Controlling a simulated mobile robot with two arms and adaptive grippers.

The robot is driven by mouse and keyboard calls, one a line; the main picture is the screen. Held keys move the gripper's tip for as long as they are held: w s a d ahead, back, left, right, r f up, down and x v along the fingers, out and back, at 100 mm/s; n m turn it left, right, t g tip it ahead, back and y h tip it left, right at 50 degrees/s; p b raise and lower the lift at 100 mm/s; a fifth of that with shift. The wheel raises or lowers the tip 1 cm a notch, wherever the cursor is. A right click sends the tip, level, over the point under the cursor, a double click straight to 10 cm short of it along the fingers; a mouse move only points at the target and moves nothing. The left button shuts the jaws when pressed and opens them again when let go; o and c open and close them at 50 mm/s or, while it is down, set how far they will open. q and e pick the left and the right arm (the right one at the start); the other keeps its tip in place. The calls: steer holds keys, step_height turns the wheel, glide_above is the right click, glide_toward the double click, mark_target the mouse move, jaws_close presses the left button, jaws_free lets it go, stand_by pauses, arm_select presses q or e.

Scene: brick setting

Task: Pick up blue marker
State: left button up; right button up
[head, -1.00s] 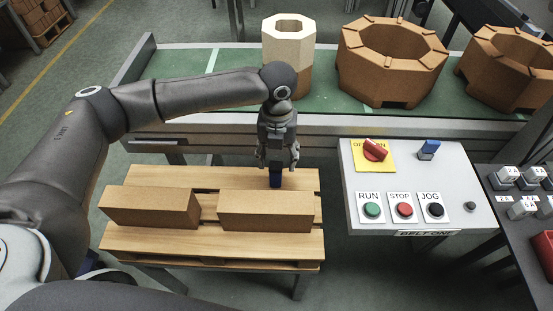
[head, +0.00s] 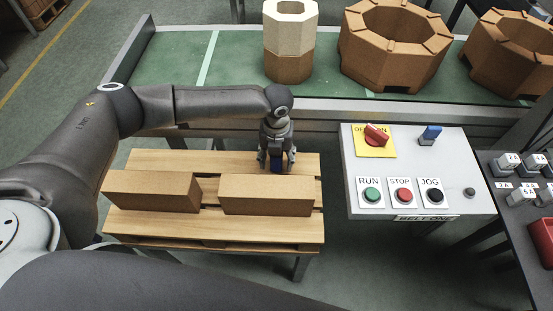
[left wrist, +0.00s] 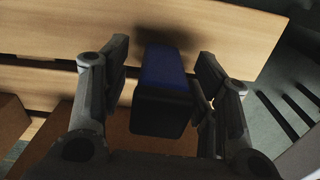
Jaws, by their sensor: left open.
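The blue marker (head: 277,166) is a short, thick block with a dark end, standing on the wooden pallet table (head: 150,160) behind the right brick. In the left wrist view the marker (left wrist: 163,88) sits between the two fingers, with a visible gap on at least the right side. My left gripper (head: 277,163) is open and pointing down around the marker; its fingers also show in the left wrist view (left wrist: 160,95). The marker's upper part is hidden by the gripper in the head view. My right gripper is not in view.
Two brown bricks lie in front of the marker, a left one (head: 150,191) and a right one (head: 266,195). A control panel (head: 410,165) with a red switch and buttons stands to the right. Behind is a green conveyor (head: 180,65) carrying octagonal blocks (head: 392,45).

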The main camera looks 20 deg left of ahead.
arm_select(q)
steer(key=shift+f, duration=0.1)
steer(key=shift+c, duration=0.5)
steer(key=c, duration=1)
step_height(320, 180, up, 10)
steer(key=shift+r, duration=0.1)
